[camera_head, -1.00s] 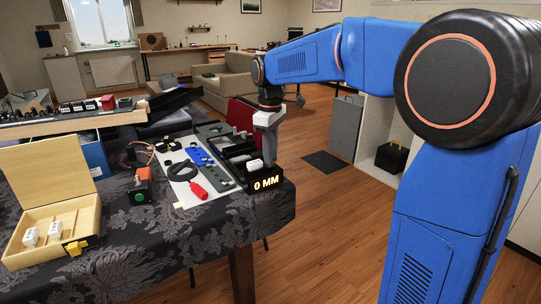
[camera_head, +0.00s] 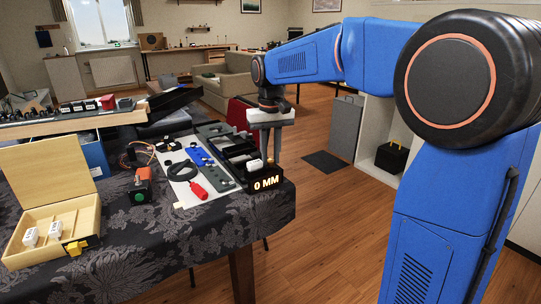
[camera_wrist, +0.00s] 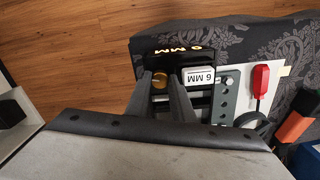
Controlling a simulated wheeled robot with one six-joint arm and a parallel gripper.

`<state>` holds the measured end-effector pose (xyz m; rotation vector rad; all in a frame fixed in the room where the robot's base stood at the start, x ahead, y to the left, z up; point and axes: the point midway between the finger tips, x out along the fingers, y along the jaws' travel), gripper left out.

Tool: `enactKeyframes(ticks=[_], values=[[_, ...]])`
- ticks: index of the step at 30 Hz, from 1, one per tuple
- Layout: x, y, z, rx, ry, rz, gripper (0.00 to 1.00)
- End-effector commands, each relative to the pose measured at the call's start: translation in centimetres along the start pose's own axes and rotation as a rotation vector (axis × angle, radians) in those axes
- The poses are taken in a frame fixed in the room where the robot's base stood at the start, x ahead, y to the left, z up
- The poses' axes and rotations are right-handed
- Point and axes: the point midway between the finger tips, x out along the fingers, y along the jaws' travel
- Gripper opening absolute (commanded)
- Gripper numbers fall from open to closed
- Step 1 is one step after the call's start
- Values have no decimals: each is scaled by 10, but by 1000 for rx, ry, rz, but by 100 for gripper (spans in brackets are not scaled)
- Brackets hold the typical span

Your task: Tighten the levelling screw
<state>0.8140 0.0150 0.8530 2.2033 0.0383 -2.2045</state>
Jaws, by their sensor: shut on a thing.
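The levelling screw's round brass head (camera_wrist: 160,80) shows in the wrist view, at the edge of a dark fixture. My gripper (camera_wrist: 159,84) has its fingers on either side of this head and is shut on it. In the head view my gripper (camera_head: 271,150) points down at the table's right corner, beside the fixture. The screw's shaft is hidden, and the head view does not show the screw clearly. A white block marked 6 MM (camera_wrist: 200,77) sits right next to the gripper in the wrist view.
A red-handled tool (camera_head: 198,190), a black ring (camera_head: 183,171) and a blue plate (camera_head: 200,156) lie left of the fixture. A wooden box (camera_head: 50,252) with white blocks and a green-button box (camera_head: 140,192) stand further left. Open floor lies right of the table.

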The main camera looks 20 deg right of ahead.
Motion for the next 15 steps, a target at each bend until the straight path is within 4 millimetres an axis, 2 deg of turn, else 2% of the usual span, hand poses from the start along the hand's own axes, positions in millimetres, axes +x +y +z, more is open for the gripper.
enactKeyframes(ticks=[15], values=[[-1, 0, -1, 110, 2, 0, 0]])
